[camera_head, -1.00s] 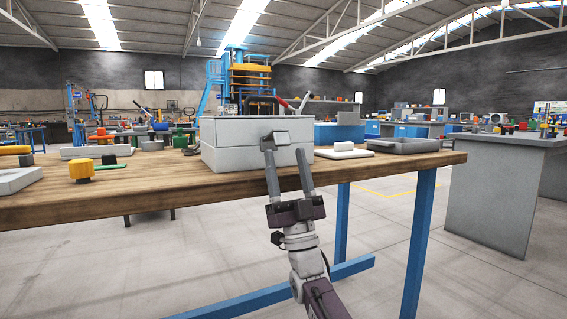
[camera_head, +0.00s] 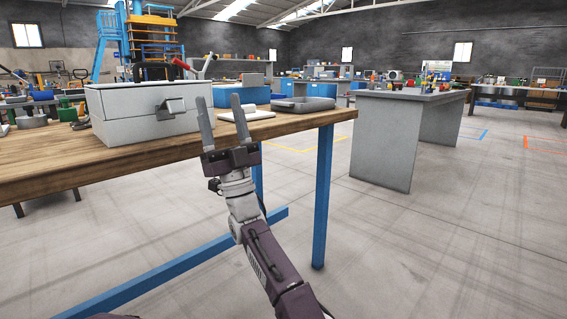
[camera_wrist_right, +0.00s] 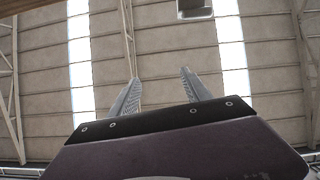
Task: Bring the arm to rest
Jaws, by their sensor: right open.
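My right gripper (camera_head: 221,118) is in the head view in front of the table's front edge, fingers pointing up and spread apart with nothing between them. In the right wrist view (camera_wrist_right: 160,95) its two fingers are also apart and empty against the ceiling. My left gripper is not in view.
The wooden table (camera_head: 60,165) has blue legs (camera_head: 322,200). A grey tray (camera_head: 303,104) and a white block on a pad (camera_head: 247,114) lie at its right end. A grey bench (camera_head: 385,140) stands further right. Open floor lies between and in front.

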